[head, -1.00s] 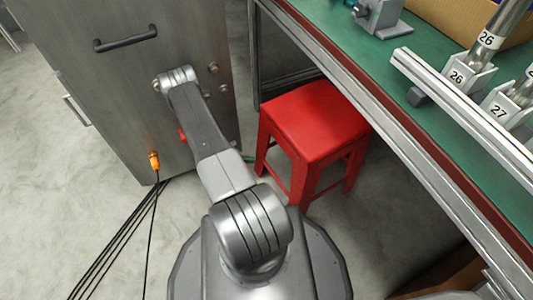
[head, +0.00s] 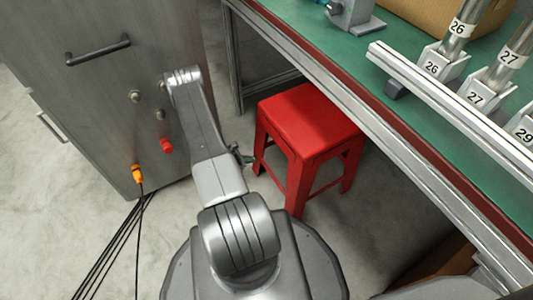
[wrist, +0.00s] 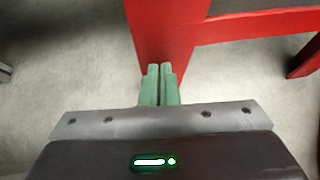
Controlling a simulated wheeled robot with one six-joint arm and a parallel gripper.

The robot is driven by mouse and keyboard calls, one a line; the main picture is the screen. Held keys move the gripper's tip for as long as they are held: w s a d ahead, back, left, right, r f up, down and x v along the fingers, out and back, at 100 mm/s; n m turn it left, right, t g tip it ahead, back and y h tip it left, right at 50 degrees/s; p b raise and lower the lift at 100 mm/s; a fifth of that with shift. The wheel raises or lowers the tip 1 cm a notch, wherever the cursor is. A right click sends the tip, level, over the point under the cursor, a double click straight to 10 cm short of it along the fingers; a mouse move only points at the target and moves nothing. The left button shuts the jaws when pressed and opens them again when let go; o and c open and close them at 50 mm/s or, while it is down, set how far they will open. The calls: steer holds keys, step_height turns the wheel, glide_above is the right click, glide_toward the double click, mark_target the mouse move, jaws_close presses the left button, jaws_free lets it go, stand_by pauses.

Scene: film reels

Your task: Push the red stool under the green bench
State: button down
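The red stool (head: 310,122) stands upright on the floor, right of centre in the head view. Its rear right part lies beneath the front edge of the green bench (head: 432,146), and the rest sticks out. In the wrist view a red stool leg (wrist: 166,40) and a crossbar rise just beyond my fingertips. My gripper (wrist: 160,66) has its two green fingers together with nothing between them. The fingertips overlap the leg in the picture; I cannot tell whether they touch it. In the head view my gripper (head: 243,156) is small, partly hidden by my arm, left of the stool.
A grey metal cabinet (head: 105,95) with a handle stands at left, with an orange plug (head: 138,174) and black cables by its base. A bench leg (head: 232,60) stands behind the stool. Numbered metal tubes and a cardboard box (head: 425,15) are on the bench.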

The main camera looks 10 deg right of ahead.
steer(key=shift+w+d+b, duration=0.25)
steer(key=shift+d, duration=0.75)
steer(key=shift+w+d+b, duration=0.2)
steer(key=shift+d, duration=0.8)
steer(key=shift+w+d+b, duration=0.25)
steer(key=shift+d, duration=0.75)
steer(key=s+a+r, duration=0.1)
steer(key=a+r, duration=0.1)
steer(key=a, duration=0.5)
steer(key=shift+s, duration=0.35)
